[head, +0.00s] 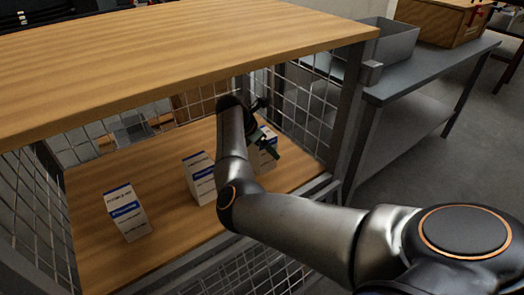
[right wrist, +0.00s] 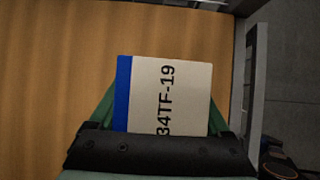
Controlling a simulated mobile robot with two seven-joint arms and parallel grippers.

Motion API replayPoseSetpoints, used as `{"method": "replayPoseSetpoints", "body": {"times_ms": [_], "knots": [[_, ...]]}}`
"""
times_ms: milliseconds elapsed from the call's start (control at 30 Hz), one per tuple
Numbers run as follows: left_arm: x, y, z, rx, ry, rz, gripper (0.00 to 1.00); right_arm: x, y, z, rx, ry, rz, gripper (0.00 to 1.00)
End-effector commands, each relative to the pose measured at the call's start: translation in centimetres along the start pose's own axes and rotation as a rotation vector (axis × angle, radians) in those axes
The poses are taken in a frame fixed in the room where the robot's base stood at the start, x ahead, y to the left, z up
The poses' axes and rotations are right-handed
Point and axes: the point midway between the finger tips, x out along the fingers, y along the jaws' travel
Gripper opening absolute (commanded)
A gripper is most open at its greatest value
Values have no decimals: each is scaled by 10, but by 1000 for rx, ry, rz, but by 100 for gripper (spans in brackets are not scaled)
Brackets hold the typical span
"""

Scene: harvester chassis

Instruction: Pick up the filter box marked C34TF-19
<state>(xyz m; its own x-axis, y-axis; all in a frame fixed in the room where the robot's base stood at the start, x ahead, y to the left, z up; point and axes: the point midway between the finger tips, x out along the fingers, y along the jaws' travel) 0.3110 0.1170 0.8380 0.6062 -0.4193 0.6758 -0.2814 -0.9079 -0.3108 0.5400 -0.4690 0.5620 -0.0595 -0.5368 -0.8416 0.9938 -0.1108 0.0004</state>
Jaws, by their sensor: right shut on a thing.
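A white filter box with a blue band (right wrist: 180,85) fills the middle of the right wrist view; its label reads "34TF-19", with the start of the code hidden by my gripper. My right gripper (right wrist: 165,105) is shut on this box, its green fingers on both sides. In the head view my right gripper (head: 268,138) is inside the caged shelf, and part of the held box (head: 262,159) shows beside it. I cannot tell whether the box still touches the shelf. My left gripper is not in view.
Two more white-and-blue boxes stand on the wooden shelf, one at left (head: 126,212) and one at middle (head: 198,178). A wooden top (head: 150,45) overhangs the shelf. Wire mesh (head: 308,100) and a post (head: 347,110) bound the right side. A grey side table (head: 425,75) stands at right.

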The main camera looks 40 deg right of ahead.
Motion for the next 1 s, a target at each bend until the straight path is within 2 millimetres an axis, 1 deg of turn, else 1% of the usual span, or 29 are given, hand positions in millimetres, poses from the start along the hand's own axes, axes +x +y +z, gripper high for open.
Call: {"method": "replayPoseSetpoints", "body": {"times_ms": [33,167,467,533,667,800,1000], "knots": [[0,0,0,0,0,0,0,0,0,0,0,0,-1,14],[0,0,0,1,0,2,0,0,0,0,0,1,-1,0],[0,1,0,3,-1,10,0,-1,0,1,1,-2,1,0],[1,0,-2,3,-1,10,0,-5,0,4,1,-2,2,0],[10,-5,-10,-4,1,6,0,-21,0,15,2,-4,1,0],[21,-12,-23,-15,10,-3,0,-46,1,31,3,-4,2,0],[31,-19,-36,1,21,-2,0,-75,1,49,3,-3,2,0]]}}
